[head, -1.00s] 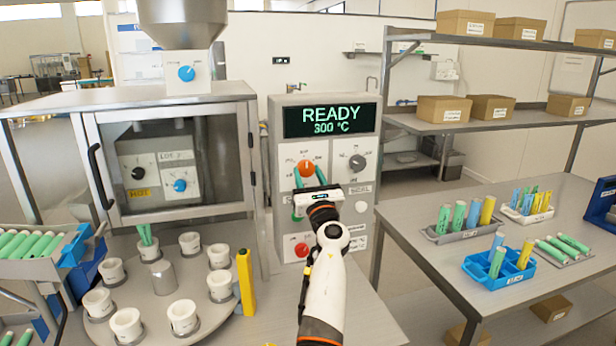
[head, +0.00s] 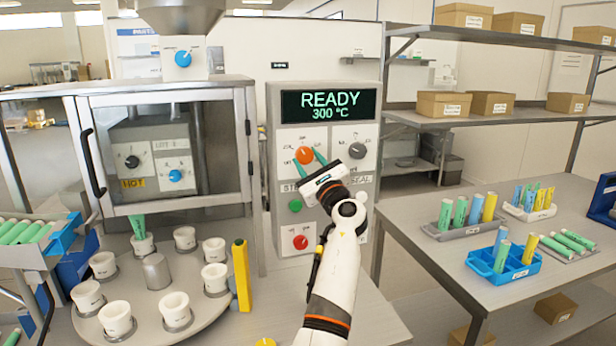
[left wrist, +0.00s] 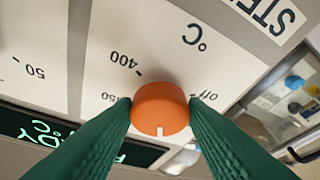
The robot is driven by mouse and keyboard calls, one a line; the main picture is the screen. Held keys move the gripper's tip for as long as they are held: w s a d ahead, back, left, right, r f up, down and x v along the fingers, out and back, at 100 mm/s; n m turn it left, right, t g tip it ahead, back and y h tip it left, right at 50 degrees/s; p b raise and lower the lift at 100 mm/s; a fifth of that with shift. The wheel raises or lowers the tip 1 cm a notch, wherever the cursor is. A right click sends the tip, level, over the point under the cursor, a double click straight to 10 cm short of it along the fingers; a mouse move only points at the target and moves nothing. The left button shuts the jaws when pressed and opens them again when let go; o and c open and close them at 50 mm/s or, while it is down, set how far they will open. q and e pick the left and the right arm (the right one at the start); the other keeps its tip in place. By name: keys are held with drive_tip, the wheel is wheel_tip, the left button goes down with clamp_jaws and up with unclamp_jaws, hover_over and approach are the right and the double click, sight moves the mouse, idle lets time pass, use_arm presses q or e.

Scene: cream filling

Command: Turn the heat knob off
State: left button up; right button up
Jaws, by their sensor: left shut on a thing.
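The heat knob (head: 305,155) is a round orange knob on the upper left of the control panel, below a display (head: 331,105) reading READY 300 °C. My left gripper (head: 307,158) is shut on this knob, with one green finger on each side. The gripper body is tilted, leaning to the lower right. In the left wrist view the orange knob (left wrist: 160,107) sits between the fingertips. Its white mark points toward the bottom of that view. An "off" label (left wrist: 207,96) shows just right of the knob, and a "400" label lies above it. My right gripper is not in view.
A grey knob (head: 357,150) sits right of the heat knob. A turntable (head: 210,312) with white cups stands left, and a side table (head: 450,262) with tube racks stands right.

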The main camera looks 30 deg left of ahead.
use_arm(q)
drive_tip(key=n+g+b, duration=0.2)
drive_tip(key=n, duration=0.3)
drive_tip(key=shift+w+d+b, duration=0.1)
drive_tip(key=shift+b, duration=0.3)
drive_tip(key=shift+r+n+g+b, duration=0.15)
drive_tip(key=shift+n+g+b, duration=0.35)
drive_tip(key=shift+n, duration=0.7)
drive_tip(key=shift+w+r+n+g, duration=0.15)
drive_tip(key=shift+n+g, duration=0.45)
drive_tip(key=shift+n, duration=0.4)
drive_tip(key=n, duration=0.1)
drive_tip(key=n+h, duration=0.1)
drive_tip(key=n, duration=0.1)
drive_tip(key=n+g, duration=0.1)
drive_tip(key=shift+d+r+n+h+p, duration=0.1)
drive_tip(key=shift+r+n+h+p, duration=0.2)
drive_tip(key=shift+r+n+p, duration=0.1)
drive_tip(key=n+h+p, duration=0.1)
drive_tip(key=n, duration=0.2)
drive_tip(key=shift+r, duration=0.15)
drive_tip(key=shift+r+n+h+p, duration=0.1)
drive_tip(key=shift+n+h+p, duration=0.45)
drive_tip(key=shift+n, duration=0.75)
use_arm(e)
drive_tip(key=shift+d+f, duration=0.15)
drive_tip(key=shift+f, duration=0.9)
use_arm(q)
drive_tip(key=shift+h, duration=0.25)
